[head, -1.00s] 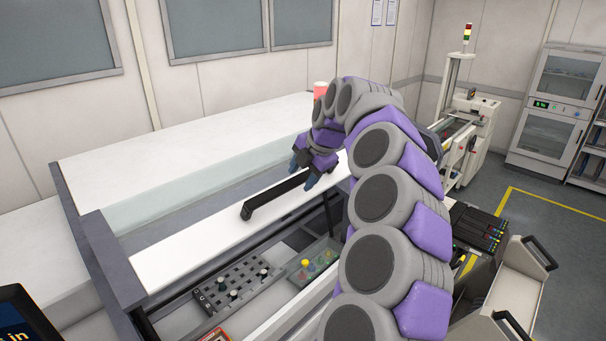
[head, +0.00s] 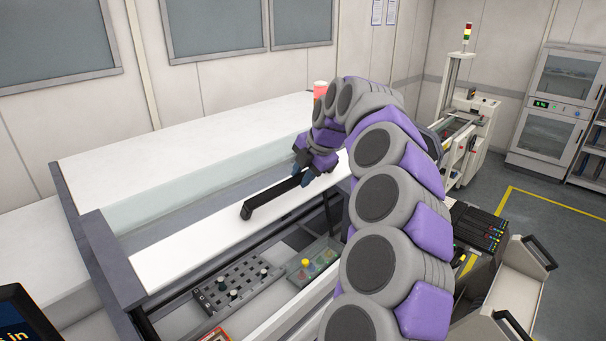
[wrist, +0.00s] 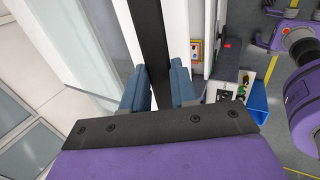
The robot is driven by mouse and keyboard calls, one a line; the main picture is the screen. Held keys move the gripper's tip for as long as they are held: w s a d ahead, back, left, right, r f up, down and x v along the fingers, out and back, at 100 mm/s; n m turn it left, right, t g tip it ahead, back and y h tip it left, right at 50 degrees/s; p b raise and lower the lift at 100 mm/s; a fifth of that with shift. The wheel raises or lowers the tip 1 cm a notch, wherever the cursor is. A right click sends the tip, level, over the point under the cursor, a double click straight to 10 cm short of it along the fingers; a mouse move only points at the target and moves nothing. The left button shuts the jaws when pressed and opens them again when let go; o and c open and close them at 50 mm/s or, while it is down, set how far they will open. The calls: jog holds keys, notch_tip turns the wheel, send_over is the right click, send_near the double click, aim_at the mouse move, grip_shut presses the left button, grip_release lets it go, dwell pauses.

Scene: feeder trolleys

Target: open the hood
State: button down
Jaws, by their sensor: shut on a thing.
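The hood (head: 165,262) is a long white panel along the front of the machine, with a black bar handle (head: 265,200) on it. My gripper (head: 306,178) is at the far right end of the handle in the head view. In the wrist view the handle (wrist: 153,50) runs between the two blue fingers of my gripper (wrist: 160,85), which are closed around it. The right end of the handle is hidden behind my gripper and arm in the head view.
A panel with knobs and buttons (head: 237,293) lies below the hood. A red lamp (head: 320,89) stands behind my arm. An open trolley (head: 515,290) is at the lower right. A blue bin (wrist: 258,98) shows in the wrist view.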

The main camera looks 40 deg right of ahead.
jog(key=s+f+t+b, duration=0.2)
jog(key=s+f+b, duration=0.3)
jog(key=f+b, duration=0.5)
jog(key=shift+d+f+b, duration=0.15)
jog(key=shift+f+b, duration=0.15)
jog(key=shift+f, duration=0.1)
jog(key=c, duration=0.9)
grip_release()
jog(key=v, duration=1.7)
jog(key=shift+s+d+f, duration=0.1)
jog(key=shift+s+d, duration=0.15)
